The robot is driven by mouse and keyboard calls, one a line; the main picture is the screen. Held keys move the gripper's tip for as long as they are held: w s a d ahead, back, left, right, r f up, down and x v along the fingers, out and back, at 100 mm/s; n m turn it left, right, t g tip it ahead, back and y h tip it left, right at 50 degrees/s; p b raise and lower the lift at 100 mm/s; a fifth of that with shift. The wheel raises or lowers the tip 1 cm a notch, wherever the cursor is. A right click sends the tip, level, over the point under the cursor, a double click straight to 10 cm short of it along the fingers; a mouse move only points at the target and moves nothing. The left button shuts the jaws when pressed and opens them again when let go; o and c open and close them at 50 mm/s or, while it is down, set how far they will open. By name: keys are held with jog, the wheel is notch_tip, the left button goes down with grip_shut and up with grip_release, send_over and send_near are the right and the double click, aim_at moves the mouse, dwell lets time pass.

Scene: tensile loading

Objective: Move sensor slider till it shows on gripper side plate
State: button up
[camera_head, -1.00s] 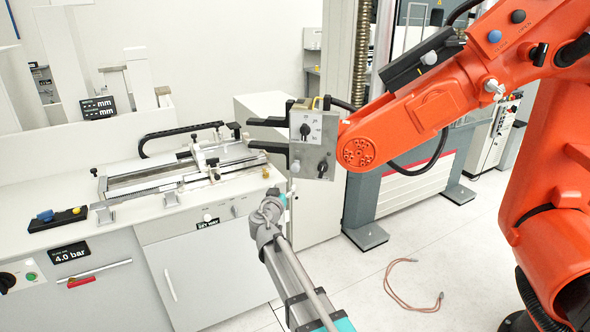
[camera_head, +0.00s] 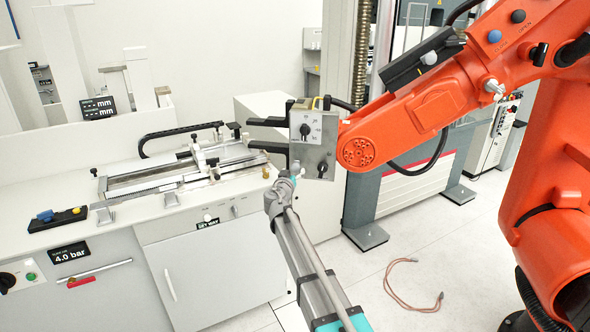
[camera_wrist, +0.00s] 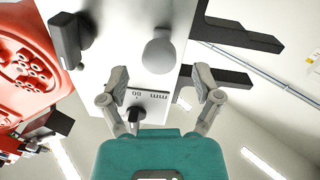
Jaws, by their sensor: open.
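A grey side plate (camera_head: 318,120) sits on the end of the orange arm. I cannot tell which part is the sensor slider. My gripper (camera_head: 287,175) is at the plate's lower left corner. In the wrist view my gripper (camera_wrist: 163,88) is open and empty, fingers spread before the plate (camera_wrist: 115,30). The rounded knob (camera_wrist: 158,55) lies just beyond the fingertips; the marked black knob (camera_wrist: 135,113), beside upside-down "mm" lettering, shows between the fingers.
Two black jaws (camera_head: 268,121) project left from the plate. The orange arm (camera_head: 430,105) fills the right. A bench (camera_head: 75,215) with a rail fixture (camera_head: 150,178) stands at the left. A cable (camera_head: 400,295) lies on the floor.

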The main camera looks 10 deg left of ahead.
jog(key=shift+w+d, duration=0.15)
jog(key=shift+w, duration=0.6)
jog(key=shift+w+d, duration=0.1)
jog(key=shift+w, duration=0.6)
